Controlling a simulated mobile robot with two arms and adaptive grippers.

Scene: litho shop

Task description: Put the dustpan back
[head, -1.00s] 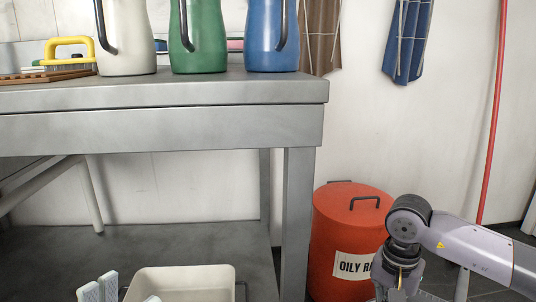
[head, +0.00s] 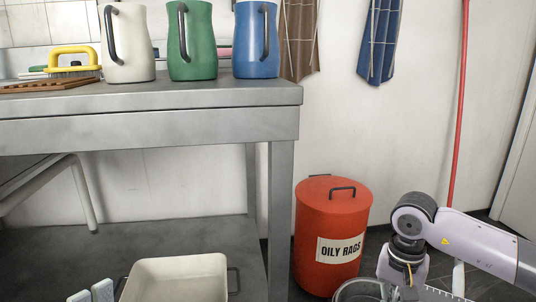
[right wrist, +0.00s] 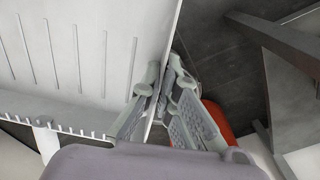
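The dustpan is a pale grey-white ribbed panel (right wrist: 75,45) with a toothed edge, filling the upper left of the right wrist view. My right gripper (right wrist: 160,90) is shut on its thin edge, with a finger on each side. In the head view that gripper is low at the right, its fingertips hidden below the frame. A toothed strip of the dustpan (head: 440,294) shows beside it at the bottom edge. My left gripper (head: 92,292) shows only as two light grey fingertips at the bottom left, close together; whether it is open is unclear.
A grey metal table (head: 150,126) carries white (head: 130,50), green (head: 192,45) and blue (head: 256,45) jugs. A cream tray (head: 180,266) is on the lower shelf. A red oily-rags bin (head: 330,225) stands right of the table, near a round metal rim (head: 350,290).

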